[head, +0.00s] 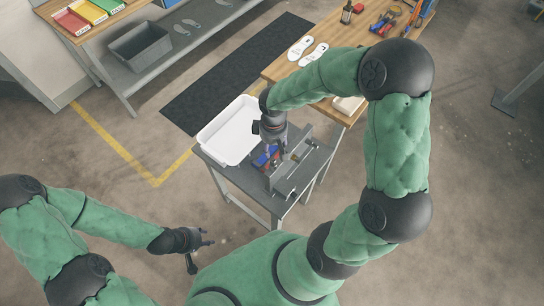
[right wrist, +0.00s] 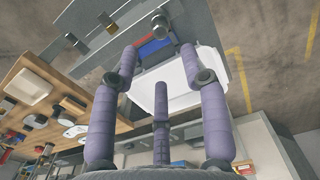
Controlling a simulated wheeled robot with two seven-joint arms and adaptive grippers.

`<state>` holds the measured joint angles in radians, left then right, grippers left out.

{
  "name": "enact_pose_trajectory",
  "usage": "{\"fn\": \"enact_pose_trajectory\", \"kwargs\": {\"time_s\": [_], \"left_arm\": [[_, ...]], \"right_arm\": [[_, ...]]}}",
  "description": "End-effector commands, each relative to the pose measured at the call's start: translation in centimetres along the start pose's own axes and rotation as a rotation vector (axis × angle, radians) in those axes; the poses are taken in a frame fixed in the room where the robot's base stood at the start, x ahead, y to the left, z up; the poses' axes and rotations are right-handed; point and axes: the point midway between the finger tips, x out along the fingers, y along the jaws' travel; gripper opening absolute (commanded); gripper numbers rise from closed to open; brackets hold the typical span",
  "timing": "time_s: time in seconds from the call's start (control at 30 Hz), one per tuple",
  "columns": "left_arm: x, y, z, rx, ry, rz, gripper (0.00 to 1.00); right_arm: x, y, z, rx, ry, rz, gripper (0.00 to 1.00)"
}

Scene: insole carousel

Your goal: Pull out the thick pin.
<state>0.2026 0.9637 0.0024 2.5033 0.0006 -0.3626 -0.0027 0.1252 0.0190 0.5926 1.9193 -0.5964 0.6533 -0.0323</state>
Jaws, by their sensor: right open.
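A grey metal fixture (head: 292,172) with upright plates stands on a small grey table; it also shows at the top of the right wrist view (right wrist: 200,20). A thick, round-headed grey pin (right wrist: 160,24) sticks out of it, with a slimmer brass-coloured pin (right wrist: 107,21) and another small pin (right wrist: 73,41) to its left. My right gripper (head: 274,152) hangs over the fixture; its purple fingers (right wrist: 160,60) are spread and empty, with the thick pin just beyond and between the two upper fingertips. My left gripper (head: 206,238) is away from the table, low at left, its fingers apart and empty.
A white tray (head: 206,145) stands beside the fixture on the table. A wooden bench (head: 282,68) with white insoles (head: 313,55) and tools lies behind. A shelf with a grey bin (head: 140,46) is at the far left. Open floor surrounds my left gripper.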

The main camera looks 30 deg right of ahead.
Motion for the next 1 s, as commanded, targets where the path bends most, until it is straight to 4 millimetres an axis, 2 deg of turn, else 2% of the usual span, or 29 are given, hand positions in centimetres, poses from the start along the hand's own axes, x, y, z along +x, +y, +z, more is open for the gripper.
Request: {"fn": "enact_pose_trajectory", "kwargs": {"time_s": [0.47, 0.67, 1.0], "left_arm": [[0.5, -0.2, 0.0, 0.0, -0.001, 0.0, 0.4], [1.7, -0.6, -0.1, 0.0, 0.0, 0.0, 0.4], [4.8, -1.7, -0.2, 0.0, 0.0, 0.0, 0.4]], "right_arm": [[0.7, 0.0, 0.0, 0.001, -0.001, -0.001, 0.45], [2.4, -0.1, 0.0, 0.001, -0.002, -0.002, 0.45], [6.6, -0.1, 0.0, 0.0, 0.001, -0.001, 0.45]]}}
